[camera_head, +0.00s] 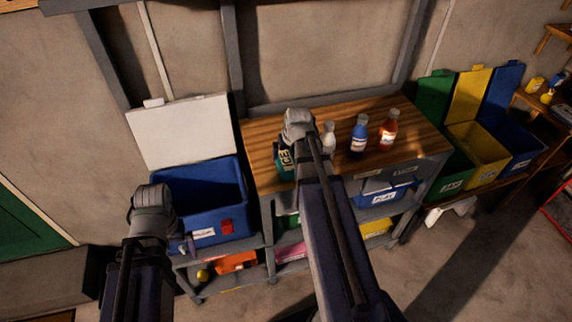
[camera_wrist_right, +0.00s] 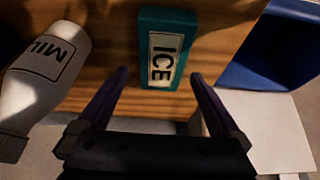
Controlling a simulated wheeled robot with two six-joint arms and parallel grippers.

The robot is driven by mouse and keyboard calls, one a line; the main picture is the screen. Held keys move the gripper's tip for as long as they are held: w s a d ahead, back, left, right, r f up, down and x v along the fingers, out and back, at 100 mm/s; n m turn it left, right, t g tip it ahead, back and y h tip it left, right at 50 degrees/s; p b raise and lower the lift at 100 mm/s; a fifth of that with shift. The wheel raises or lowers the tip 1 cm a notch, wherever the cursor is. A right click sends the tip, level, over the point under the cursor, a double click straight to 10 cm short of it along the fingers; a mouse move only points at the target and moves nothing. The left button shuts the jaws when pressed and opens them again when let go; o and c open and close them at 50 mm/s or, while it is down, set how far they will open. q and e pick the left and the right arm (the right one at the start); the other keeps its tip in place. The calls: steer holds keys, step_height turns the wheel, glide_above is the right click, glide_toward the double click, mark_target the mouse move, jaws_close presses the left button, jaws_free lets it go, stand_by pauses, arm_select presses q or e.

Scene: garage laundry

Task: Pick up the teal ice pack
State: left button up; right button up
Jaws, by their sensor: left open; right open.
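The teal ice pack (camera_wrist_right: 163,48) with a white ICE label lies on the wooden tabletop (camera_wrist_right: 110,40) in the right wrist view. In the head view the ice pack (camera_head: 284,161) is at the left part of the bench, partly hidden by my right arm. My right gripper (camera_wrist_right: 160,75) is open and empty, its fingers on either side of the pack's near end; I cannot tell the height gap. My left gripper (camera_head: 187,246) is open in front of the blue cooler, mostly hidden by its own wrist.
A blue bottle (camera_head: 359,134) and a red bottle (camera_head: 388,130) stand further right. An open blue cooler (camera_head: 205,195) is left of the bench; coloured bins (camera_head: 478,147) are right.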

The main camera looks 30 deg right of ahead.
mark_target(286, 159)
steer(key=b+x, duration=0.4)
steer(key=x, duration=0.1)
steer(key=shift+a+f+b, duration=0.15)
steer(key=shift+b, duration=0.15)
steer(key=shift+s, duration=0.1)
steer(key=shift+c, duration=0.4)
steer(key=c, duration=1.4)
steer(key=shift+r, duration=0.2)
step_height(286, 159, up, 10)
steer(key=p, duration=1)
steer(key=shift+f, duration=0.1)
